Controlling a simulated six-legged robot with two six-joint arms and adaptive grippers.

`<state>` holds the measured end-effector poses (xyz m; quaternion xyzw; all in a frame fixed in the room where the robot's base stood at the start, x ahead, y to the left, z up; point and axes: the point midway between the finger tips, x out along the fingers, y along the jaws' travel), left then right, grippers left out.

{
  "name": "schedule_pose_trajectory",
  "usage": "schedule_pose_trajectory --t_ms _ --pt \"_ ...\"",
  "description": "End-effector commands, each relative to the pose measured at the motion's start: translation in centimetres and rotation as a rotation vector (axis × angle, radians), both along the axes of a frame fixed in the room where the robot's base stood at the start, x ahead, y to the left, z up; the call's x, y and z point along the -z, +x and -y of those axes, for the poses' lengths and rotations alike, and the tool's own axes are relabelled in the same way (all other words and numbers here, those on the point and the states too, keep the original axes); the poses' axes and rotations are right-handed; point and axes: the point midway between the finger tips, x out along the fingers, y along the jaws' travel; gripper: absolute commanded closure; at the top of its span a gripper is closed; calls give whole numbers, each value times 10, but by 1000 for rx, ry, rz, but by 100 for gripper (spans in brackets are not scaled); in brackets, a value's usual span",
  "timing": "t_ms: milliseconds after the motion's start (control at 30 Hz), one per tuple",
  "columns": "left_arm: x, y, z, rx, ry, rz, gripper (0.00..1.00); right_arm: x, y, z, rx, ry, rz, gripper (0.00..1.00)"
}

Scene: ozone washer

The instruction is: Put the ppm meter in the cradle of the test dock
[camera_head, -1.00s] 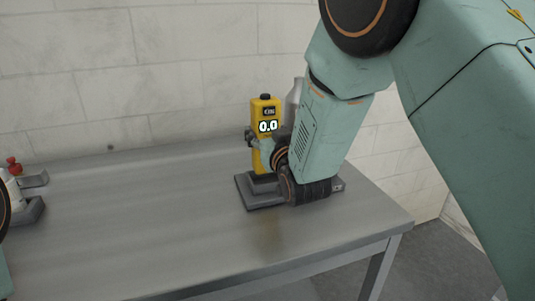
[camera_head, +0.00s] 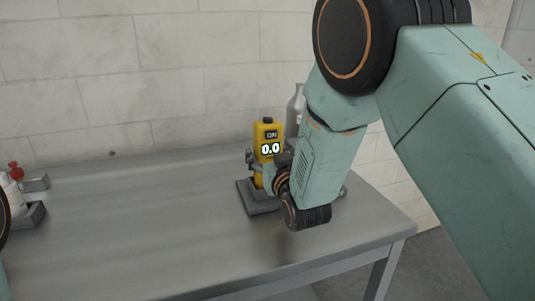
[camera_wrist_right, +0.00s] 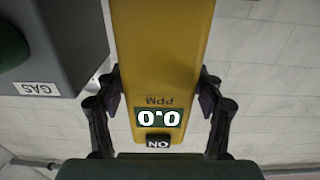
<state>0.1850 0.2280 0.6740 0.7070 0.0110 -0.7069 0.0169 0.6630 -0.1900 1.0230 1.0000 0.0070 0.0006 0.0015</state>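The yellow ppm meter (camera_head: 267,132) stands upright over the grey base of the test dock (camera_head: 262,206) in the head view. Its display reads 0.0, with an ON label above. My right gripper (camera_head: 266,168) is shut on the meter's sides. In the right wrist view the meter (camera_wrist_right: 163,50) appears upside down between the two dark fingers of the right gripper (camera_wrist_right: 160,88). The meter's lower end and the cradle are partly hidden by my gripper, so I cannot tell whether it is seated.
A grey block marked GAS (camera_wrist_right: 80,40) with a dark green round part stands beside the meter in the wrist view. A grey bottle (camera_head: 296,106) is behind the meter. Small bottles and a grey holder (camera_head: 32,215) sit at far left. The table's middle (camera_head: 140,210) is clear.

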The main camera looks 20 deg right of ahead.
Motion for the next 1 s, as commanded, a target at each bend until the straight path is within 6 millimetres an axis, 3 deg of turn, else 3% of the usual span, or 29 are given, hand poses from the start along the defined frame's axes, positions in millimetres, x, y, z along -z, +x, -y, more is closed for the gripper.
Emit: schedule_pose_trajectory --t_ms 133,567,1000 --pt "0 0 0 0 0 0 32 0 0 0 0 0 0 18" --pt "-5 0 0 0 0 0 32 -7 -2 0 0 0 -1 18" --pt "-8 0 0 0 0 0 32 -5 -79 1 -1 -2 -4 18"
